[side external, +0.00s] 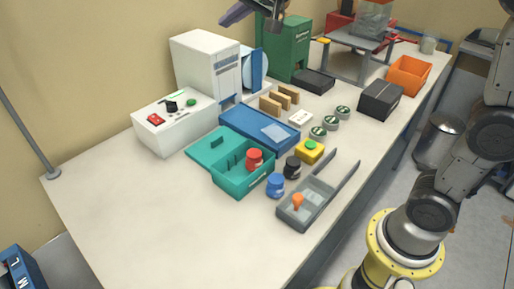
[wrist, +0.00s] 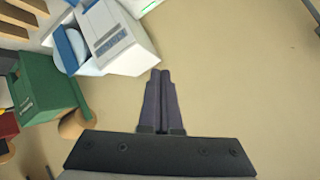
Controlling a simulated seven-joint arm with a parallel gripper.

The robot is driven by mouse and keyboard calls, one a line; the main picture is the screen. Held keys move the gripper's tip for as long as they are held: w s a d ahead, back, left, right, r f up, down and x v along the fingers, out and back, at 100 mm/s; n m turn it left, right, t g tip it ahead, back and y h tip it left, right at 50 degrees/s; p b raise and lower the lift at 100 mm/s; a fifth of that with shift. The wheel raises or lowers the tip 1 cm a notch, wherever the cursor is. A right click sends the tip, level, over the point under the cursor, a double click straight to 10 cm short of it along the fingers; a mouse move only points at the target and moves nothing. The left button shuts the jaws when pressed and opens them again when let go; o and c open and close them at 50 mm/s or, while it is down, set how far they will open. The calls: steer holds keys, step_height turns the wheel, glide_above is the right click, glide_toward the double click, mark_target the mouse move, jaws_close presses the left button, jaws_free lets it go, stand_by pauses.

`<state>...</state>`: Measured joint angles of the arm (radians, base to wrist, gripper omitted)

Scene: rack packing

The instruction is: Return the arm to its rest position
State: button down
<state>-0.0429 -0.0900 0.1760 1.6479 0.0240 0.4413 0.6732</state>
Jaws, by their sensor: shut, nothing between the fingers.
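My gripper (wrist: 161,75) shows in the wrist view with its two dark fingers together and nothing between them. In the side external view only a part of my gripper (side external: 232,17) shows at the top edge, raised above the back of the table near the white machine and the green cabinet. It touches nothing that I can see. The rest of my arm's upper part is outside that view.
The white machine (side external: 205,68) and green cabinet (side external: 290,48) stand at the table's back. A teal box (side external: 243,180) holding a red-capped item, a blue tray (side external: 250,133), a grey tray (side external: 305,205) and an orange bin (side external: 408,75) are on the table (side external: 130,225). Its front left is clear.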

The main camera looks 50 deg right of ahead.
steer(key=s+d+f+n+g, duration=0.1)
steer(key=s, duration=0.9)
steer(key=s+d+f+n, duration=0.1)
steer(key=s+f+n, duration=0.1)
steer(key=s, duration=0.8)
steer(key=s+f+n+g, duration=0.4)
steer(key=s+f, duration=0.8)
steer(key=s, duration=0.1)
steer(key=shift+s+d+h, duration=0.2)
steer(key=shift+s+h, duration=0.1)
steer(key=shift+s, duration=0.05)
